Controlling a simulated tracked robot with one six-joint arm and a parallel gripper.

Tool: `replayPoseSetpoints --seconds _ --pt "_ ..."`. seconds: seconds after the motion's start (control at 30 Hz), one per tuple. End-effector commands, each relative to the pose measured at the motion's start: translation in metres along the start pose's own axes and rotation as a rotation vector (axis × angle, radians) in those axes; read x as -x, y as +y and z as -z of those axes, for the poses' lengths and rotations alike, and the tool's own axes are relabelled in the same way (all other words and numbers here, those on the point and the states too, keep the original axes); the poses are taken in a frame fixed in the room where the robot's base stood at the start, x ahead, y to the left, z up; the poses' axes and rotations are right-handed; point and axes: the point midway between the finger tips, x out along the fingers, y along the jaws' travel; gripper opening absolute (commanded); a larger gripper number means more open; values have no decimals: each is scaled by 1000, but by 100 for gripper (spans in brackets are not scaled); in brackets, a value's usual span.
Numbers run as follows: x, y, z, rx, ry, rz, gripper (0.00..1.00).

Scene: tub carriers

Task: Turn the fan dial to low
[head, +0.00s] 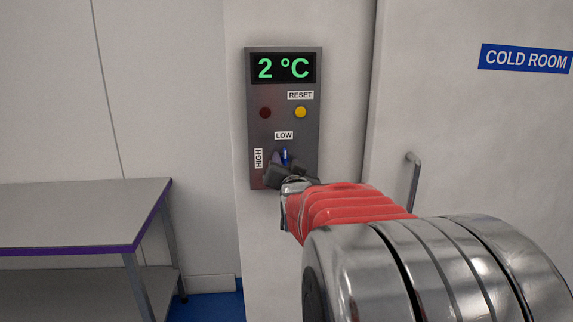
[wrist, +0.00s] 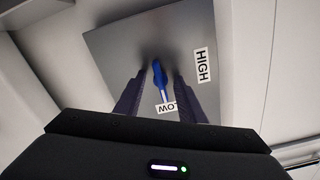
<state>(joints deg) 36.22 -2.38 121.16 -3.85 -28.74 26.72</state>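The blue fan dial (head: 284,155) is on the lower part of a grey wall panel (head: 286,123). In the head view it is partly hidden by my gripper (head: 282,172). The dial (wrist: 159,77) is clear in the wrist view, and its white line points at the LOW label (wrist: 168,107). The HIGH label (head: 258,158) is to its left in the head view. My gripper's dark fingers (wrist: 161,82) stand open, one on each side of the dial, with a narrow gap showing on both sides.
The panel also has a display (head: 283,68) reading 2 °C, a dark red lamp (head: 265,113) and a yellow button (head: 300,112) under RESET. A cold room door (head: 470,130) with a handle (head: 413,180) is at right. A metal table (head: 70,215) is at left.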

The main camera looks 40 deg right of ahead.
Motion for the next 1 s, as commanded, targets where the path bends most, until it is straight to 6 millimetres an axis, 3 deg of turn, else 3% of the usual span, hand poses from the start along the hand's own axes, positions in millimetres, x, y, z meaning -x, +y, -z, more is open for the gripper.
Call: replayPoseSetpoints --seconds 0.37,1.0 --pt "15 0 1 0 2 1 36" --pt "88 0 0 1 2 0 36"
